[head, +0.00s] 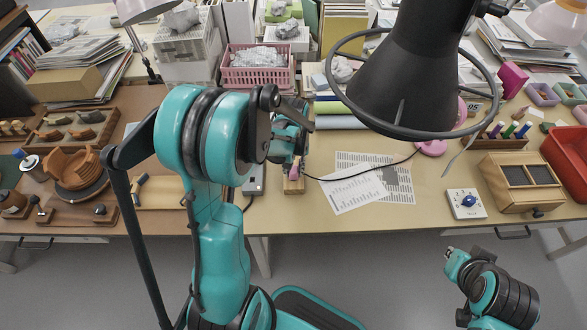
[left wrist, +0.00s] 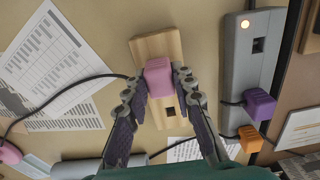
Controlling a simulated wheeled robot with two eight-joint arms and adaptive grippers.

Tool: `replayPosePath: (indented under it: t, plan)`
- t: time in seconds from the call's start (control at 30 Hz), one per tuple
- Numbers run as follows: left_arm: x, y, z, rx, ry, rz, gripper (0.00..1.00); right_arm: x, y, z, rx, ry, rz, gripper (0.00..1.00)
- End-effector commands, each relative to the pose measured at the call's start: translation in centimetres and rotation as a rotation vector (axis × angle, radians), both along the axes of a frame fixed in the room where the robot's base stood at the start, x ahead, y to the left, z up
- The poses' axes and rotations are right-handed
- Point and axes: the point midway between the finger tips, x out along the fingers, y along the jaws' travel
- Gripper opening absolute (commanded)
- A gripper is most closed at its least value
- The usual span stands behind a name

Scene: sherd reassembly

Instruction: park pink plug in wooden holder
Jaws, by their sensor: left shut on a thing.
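The pink plug (left wrist: 158,77) is between the two fingers of my left gripper (left wrist: 160,92), which is shut on it. In the head view the plug (head: 293,173) shows just below the gripper (head: 294,160). The light wooden holder (left wrist: 152,46) lies directly under the plug, and it also shows in the head view (head: 292,187). One dark square hole in the holder is visible below the plug. I cannot tell whether the plug is seated or just above the wood. My right gripper (head: 455,258) is low at the right, away from the table; its jaws are unclear.
A grey power strip (left wrist: 252,60) with a lit orange lamp, a purple plug (left wrist: 259,104) and an orange plug (left wrist: 250,138) is right of the holder. Printed sheets (head: 365,182) and a black cord lie beside the holder. A large dark lamp shade (head: 410,80) hangs above.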

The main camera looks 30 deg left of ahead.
Motion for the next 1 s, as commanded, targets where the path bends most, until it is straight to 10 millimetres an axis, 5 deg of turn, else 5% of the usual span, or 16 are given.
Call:
replayPosePath:
  t: [0.93, 0.97, 1.0]
  plan:
    - [0.0, 0.0, -1.1, 0.0, 0.0, 0.0, 0.0, 0.0, 0.0, -0.9, 0.0, 0.0, 0.0, 0.0]
    - [0.0, 0.0, -1.1, 0.0, 0.0, 0.0, 0.3, 0.0, 0.0, -0.9, 0.0, 0.0, 0.0, 0.0]
    - [0.0, 0.0, -1.1, 0.0, 0.0, 0.0, 0.41, 0.0, 0.0, -0.9, 0.0, 0.0, 0.0, 0.0]
